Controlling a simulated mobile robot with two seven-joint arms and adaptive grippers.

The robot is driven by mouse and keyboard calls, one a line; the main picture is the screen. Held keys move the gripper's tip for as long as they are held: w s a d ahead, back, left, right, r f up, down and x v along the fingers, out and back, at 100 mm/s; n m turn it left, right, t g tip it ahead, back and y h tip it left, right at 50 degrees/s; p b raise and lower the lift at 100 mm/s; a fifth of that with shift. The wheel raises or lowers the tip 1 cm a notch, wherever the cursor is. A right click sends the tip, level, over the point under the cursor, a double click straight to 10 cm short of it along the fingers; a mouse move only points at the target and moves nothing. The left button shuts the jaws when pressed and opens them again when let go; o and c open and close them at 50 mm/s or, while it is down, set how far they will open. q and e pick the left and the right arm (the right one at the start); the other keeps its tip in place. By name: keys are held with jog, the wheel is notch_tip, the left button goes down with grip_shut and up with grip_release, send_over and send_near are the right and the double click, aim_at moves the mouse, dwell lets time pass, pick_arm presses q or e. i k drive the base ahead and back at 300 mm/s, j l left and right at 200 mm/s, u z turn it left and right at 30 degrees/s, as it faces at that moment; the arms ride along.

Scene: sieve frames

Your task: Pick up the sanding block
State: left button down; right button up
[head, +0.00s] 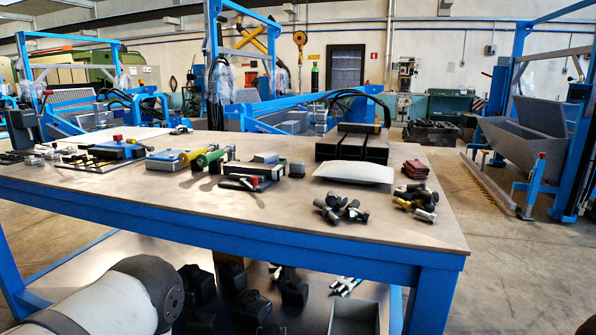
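I cannot tell for sure which item is the sanding block. A small block with a grey-green top (266,158) sits among dark parts near the middle of the workbench. A small dark block (297,170) stands just right of it. A dark red stack of flat pieces (415,169) lies near the right end of the bench. Neither of my grippers is in view. A pale rounded part at the lower left looks like my own arm, below the tabletop and apart from these items.
The blue-framed workbench (300,252) has a bare front strip. Black fittings (340,208) and yellow-black fittings (417,200) lie at its right. A pale curved sheet (354,173) lies before a black open box (352,146). A lower shelf holds dark parts and a grey bin (354,318).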

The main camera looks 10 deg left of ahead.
aim_at(297, 169)
jog(key=i+j+z, duration=0.1)
jog(key=j+z, duration=0.2)
jog(key=j, duration=0.5)
jog(key=j+z, duration=0.35)
jog(key=j, duration=0.4)
jog(key=k+j+z, duration=0.1)
jog(key=j+z, duration=0.2)
jog(key=j, duration=0.5)
